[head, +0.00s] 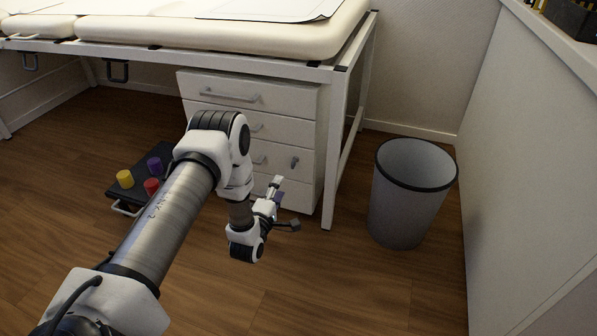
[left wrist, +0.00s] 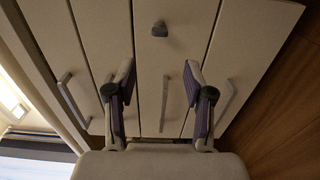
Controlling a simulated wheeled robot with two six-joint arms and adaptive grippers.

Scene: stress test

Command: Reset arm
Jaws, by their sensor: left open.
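My left gripper (head: 284,203) is in the middle of the head view, at the end of my left arm, which reaches in from the lower left. It is in front of the white drawer cabinet (head: 308,135). In the left wrist view my left gripper (left wrist: 160,85) shows its two fingers spread apart with nothing between them. The cabinet's drawer fronts (left wrist: 185,30) and handles fill that view behind the fingers. My right gripper is in neither view.
A padded bench (head: 210,32) stands over the cabinet. A grey waste bin (head: 405,195) stands at the right by the wall. A dark tray (head: 124,193) with yellow, purple and red pieces lies on the floor at the left. The front floor is clear.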

